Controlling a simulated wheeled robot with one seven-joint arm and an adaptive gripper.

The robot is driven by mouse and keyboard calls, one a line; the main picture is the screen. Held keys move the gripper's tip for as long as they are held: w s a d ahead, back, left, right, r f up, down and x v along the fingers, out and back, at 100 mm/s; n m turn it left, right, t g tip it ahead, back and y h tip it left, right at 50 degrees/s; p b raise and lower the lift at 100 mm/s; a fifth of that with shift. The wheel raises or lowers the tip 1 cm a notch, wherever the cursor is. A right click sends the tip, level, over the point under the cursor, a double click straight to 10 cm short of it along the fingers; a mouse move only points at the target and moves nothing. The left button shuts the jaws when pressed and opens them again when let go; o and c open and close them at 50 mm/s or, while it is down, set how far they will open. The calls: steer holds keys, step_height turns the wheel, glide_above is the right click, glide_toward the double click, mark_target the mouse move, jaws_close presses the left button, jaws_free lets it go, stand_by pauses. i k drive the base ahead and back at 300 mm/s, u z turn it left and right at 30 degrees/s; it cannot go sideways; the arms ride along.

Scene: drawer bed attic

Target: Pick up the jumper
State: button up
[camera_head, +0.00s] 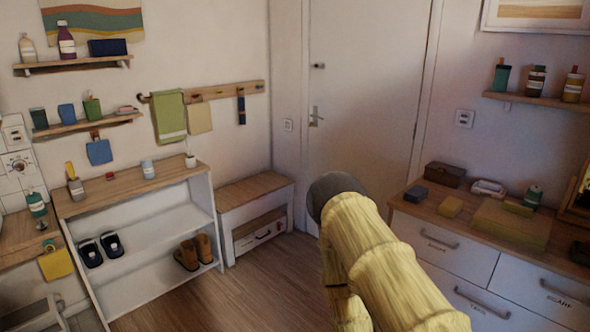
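I cannot make out a jumper for certain. A flat, yellowish-brown, folded-looking thing (512,226) lies on the drawer unit at the right; I cannot tell whether it is cloth. My arm, yellow and wood-grained with a dark rounded joint, rises from the bottom centre and hides part of the floor and door. My gripper does not show.
The drawer unit (444,258) at the right has labelled, shut drawers and several small things on top. A white shelf unit (160,240) holds dark slippers (101,249) and brown boots (193,252). A bench (255,215) stands by the closed door (362,90). Wooden floor (245,292) is clear.

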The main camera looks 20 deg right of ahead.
mark_target(517, 224)
steer(key=z, duration=0.9)
steer(key=i, duration=0.85)
steer(key=z, duration=1.15)
steer(key=i, duration=0.25)
steer(key=u, duration=0.5)
steer(key=k, duration=1.15)
steer(key=u, duration=1.25)
steer(key=i, duration=2.05)
steer(key=z, duration=1.05)
steer(key=i, duration=0.7)
steer(key=z, duration=0.9)
